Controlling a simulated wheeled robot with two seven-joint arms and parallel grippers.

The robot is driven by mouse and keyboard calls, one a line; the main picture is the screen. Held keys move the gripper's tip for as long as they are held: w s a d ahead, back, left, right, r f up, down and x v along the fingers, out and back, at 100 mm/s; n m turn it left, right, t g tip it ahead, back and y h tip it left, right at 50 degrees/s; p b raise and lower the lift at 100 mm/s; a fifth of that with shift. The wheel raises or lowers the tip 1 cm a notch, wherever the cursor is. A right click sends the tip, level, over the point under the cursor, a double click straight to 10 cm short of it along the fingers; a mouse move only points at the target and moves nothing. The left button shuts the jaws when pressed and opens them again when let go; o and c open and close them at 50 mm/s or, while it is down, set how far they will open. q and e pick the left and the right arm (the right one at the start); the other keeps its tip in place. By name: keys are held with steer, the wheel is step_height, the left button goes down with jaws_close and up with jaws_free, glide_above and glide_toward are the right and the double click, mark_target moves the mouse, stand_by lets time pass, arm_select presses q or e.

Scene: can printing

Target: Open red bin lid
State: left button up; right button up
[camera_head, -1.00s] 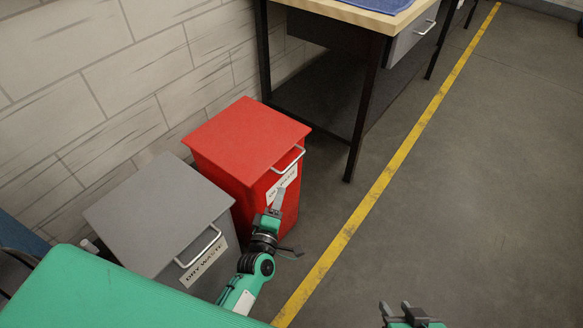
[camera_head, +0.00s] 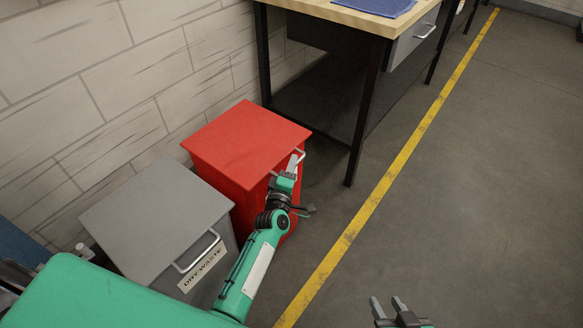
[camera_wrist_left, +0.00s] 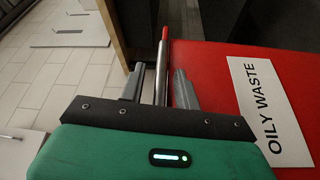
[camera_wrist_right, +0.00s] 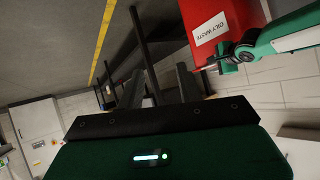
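The red bin (camera_head: 245,140) stands by the wall with its flat lid closed and a silver handle (camera_head: 288,160) on the lid's front edge. In the left wrist view, its red front with the "OILY WASTE" label (camera_wrist_left: 268,112) fills the right side. My left gripper (camera_head: 296,162) is at the handle, partly hiding it. In the left wrist view, the handle bar (camera_wrist_left: 162,70) runs between the two open fingers, with a small gap on each side. My right gripper (camera_head: 387,304) is open and empty over the floor, away from the bin.
A grey "DRY WASTE" bin (camera_head: 155,220) with its lid closed stands just left of the red bin. A wood-topped workbench (camera_head: 345,14) with black legs stands behind and right. The floor (camera_head: 470,200) right of the yellow line is clear.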

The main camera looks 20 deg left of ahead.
arm_select(q)
steer(key=shift+c, duration=0.2)
jaws_close()
